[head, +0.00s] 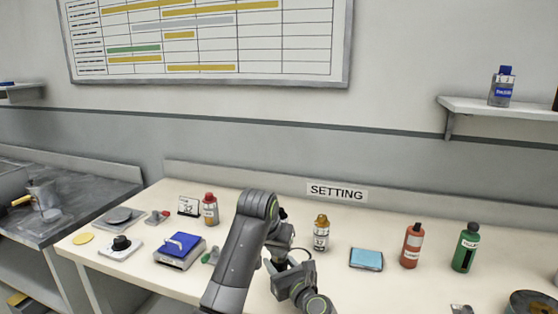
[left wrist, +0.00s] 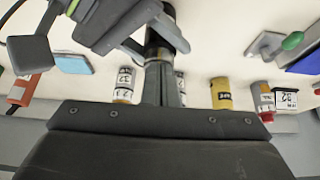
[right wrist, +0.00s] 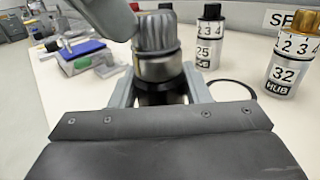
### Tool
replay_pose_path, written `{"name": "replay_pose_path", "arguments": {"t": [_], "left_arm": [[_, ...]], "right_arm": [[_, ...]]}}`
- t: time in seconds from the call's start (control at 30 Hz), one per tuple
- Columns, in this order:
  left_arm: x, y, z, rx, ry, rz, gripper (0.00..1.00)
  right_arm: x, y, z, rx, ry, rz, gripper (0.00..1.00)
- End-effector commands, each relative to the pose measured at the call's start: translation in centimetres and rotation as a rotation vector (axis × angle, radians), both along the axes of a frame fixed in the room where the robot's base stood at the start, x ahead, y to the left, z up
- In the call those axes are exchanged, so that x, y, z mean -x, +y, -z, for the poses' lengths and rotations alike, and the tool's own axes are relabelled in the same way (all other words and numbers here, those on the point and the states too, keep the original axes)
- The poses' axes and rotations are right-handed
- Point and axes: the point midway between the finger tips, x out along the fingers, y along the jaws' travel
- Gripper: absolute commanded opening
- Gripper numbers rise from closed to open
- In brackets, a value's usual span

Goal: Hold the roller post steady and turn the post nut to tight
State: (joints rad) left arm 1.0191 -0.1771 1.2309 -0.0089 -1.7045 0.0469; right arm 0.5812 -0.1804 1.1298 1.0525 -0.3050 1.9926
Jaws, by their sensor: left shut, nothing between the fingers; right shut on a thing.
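The roller post (right wrist: 163,68) stands upright in the right wrist view, with a silver ribbed post nut (right wrist: 157,35) on top. My right gripper (right wrist: 160,90) is shut on the post below the nut, one finger on each side. My left gripper (left wrist: 163,68) is shut and empty, its fingers together. In the right wrist view a grey part of my left arm reaches in from the upper left, close beside the nut; I cannot tell whether it touches. In the head view my arms mostly hide the post and nut.
Behind the post stand a gold-capped bottle (head: 321,234) marked 32 and a black-capped bottle (right wrist: 210,36) marked 25. A blue pad (head: 366,259), red bottle (head: 412,246) and green bottle (head: 465,248) are to the right. A blue-topped block (head: 180,249) is to the left.

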Motion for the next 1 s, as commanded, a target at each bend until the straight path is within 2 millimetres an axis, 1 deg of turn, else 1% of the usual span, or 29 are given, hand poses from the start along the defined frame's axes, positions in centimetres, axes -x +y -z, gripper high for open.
{"name": "replay_pose_path", "arguments": {"t": [0.37,0.8,0.9,1.0], "left_arm": [[0.7,0.3,-0.2,0.000,-0.003,0.000,0.00],[0.7,0.3,-5.1,0.000,-0.003,0.000,0.00],[0.7,0.3,-5.8,-0.001,-0.003,-0.001,0.00],[0.7,0.2,-6.1,0.000,-0.002,0.000,0.00]], "right_arm": [[0.0,0.0,0.0,0.000,0.000,-0.001,0.13],[0.0,0.0,0.0,0.000,0.000,-0.001,0.13],[0.0,0.0,0.0,0.000,0.000,-0.001,0.13],[0.0,0.0,0.0,0.000,0.000,-0.001,0.13]]}}
